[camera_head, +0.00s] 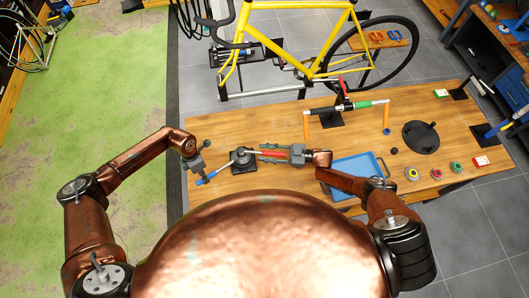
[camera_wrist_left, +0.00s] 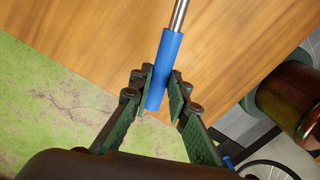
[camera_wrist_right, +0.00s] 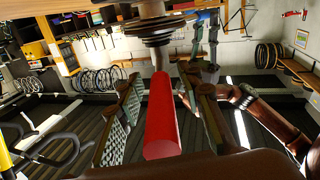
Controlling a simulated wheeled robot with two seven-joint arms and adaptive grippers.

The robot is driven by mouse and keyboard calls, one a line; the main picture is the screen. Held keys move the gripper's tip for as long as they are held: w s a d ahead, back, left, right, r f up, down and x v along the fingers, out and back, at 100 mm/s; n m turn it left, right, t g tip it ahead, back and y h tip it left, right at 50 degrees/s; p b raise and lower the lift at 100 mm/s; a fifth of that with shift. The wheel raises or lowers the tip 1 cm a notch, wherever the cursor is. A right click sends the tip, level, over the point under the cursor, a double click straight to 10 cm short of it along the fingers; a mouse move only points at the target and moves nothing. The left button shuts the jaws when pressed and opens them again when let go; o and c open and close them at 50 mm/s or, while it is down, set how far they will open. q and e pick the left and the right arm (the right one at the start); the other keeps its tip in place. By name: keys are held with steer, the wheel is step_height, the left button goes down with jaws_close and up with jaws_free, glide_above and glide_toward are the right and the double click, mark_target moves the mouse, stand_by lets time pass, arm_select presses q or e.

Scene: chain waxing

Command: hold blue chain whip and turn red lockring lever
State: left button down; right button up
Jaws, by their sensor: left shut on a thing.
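The blue chain whip handle (camera_head: 207,177) points out to the lower left of the cassette stand (camera_head: 242,158) near the bench's left end. My left gripper (camera_head: 197,165) is shut on this blue handle (camera_wrist_left: 163,75), and its metal shaft runs on past the fingers. The red lockring lever (camera_head: 269,153) extends right from the stand. My right gripper (camera_head: 287,153) is at the lever's outer part. In the right wrist view the red lever (camera_wrist_right: 162,118) lies between the two fingers, which stand apart with visible gaps on both sides. The cassette (camera_wrist_right: 155,30) shows at the lever's far end.
A blue tray (camera_head: 335,189) lies on the wooden bench (camera_head: 225,127) just beyond my right forearm. A yellow bicycle (camera_head: 310,70) is behind.

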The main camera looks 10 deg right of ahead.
mark_target(282, 154)
steer(key=v, duration=0.7)
steer(key=shift+d, duration=0.3)
steer(key=shift+c, duration=0.6)
